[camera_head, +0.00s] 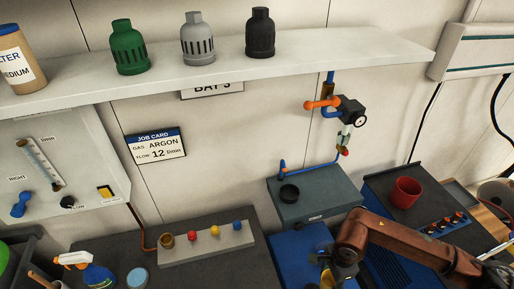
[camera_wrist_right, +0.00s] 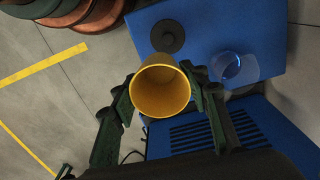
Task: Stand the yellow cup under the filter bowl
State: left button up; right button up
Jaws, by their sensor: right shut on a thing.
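The yellow cup (camera_wrist_right: 160,90) is between the fingers of my right gripper (camera_wrist_right: 162,92) in the right wrist view, its open mouth facing that camera. The gripper is shut on it. In the head view my right gripper (camera_head: 342,264) is low, right of centre, over the blue surface (camera_head: 291,254); the cup is mostly hidden there. A clear, bowl-like thing (camera_wrist_right: 236,67) shows just right of the cup in the wrist view, apart from it. I cannot tell whether it is the filter bowl. My left gripper is not in view.
A grey box (camera_head: 318,203) with a black ring stands behind my right gripper, below a wall regulator (camera_head: 351,111). A red cup (camera_head: 405,192) stands on the dark unit at right. A dark disc (camera_wrist_right: 167,36) lies on the blue surface. A peg strip (camera_head: 207,243) is at left.

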aim_at(327, 271)
jog(key=n, duration=0.2)
jog(key=w+r+n, duration=0.1)
jog(key=n, duration=0.1)
jog(key=w+a+r+n, duration=0.1)
jog(key=n, duration=0.2)
jog(key=shift+r, duration=0.25)
jog(key=r+n, duration=0.1)
jog(key=n, duration=0.1)
jog(key=w+r+n, duration=0.1)
jog(key=n, duration=0.2)
jog(key=a+r+n, duration=0.1)
jog(key=n, duration=0.2)
jog(key=shift+w+a, duration=0.1)
jog(key=shift+w, duration=0.3)
